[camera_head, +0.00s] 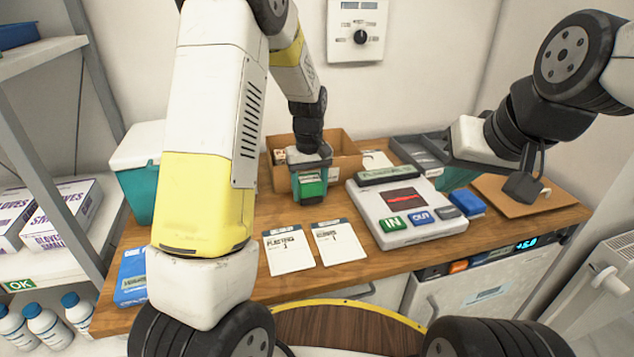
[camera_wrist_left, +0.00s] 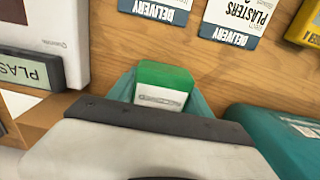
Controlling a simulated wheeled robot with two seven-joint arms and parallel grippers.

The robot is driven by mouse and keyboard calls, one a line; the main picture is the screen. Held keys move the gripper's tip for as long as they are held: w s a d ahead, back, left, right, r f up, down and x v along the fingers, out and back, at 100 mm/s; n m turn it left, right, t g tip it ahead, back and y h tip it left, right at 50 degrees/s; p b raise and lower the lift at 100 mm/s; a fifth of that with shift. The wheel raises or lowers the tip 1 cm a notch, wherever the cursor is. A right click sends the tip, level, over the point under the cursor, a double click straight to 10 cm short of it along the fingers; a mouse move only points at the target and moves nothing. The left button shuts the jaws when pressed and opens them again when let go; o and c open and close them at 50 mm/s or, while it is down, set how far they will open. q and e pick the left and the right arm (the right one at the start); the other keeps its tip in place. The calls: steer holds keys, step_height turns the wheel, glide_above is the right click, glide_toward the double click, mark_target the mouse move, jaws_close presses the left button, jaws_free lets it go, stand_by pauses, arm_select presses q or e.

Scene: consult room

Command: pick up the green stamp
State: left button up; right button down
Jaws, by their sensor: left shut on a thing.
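The green stamp (camera_head: 311,188), a small block with a green top and a pale label, is between the teal fingers of my left gripper (camera_head: 310,184). My left gripper is shut on it, in front of the cardboard box. In the left wrist view the stamp (camera_wrist_left: 163,84) shows just beyond the gripper body, between the fingers; its lower part is hidden. I cannot tell whether it touches the table. My right gripper (camera_head: 458,176) hangs above the right part of the table, behind the white device; its finger gap is not clear.
A white device (camera_head: 392,207) with coloured buttons stands right of the stamp. Two delivery cards (camera_head: 289,250) lie in front. The cardboard box (camera_head: 345,160) is behind, with a grey tray (camera_head: 412,150) beside it. A teal box (camera_head: 138,190) stands left. A blue block (camera_head: 468,203) is at right.

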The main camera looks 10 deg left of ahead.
arm_select(q)
steer(key=shift+s+a+r, duration=0.25)
steer(key=shift+s+r, duration=0.35)
steer(key=shift+r, duration=0.3)
steer(key=s+a, duration=0.1)
steer(key=s, duration=0.3)
steer(key=s+a+r, duration=0.1)
steer(key=s+a, duration=0.1)
steer(key=s, duration=0.3)
steer(key=s+a, duration=0.2)
steer(key=s, duration=0.2)
steer(key=shift+s+r, duration=0.15)
steer(key=shift+s, duration=0.25)
steer(key=o, duration=0.6)
steer(key=shift+c, duration=1)
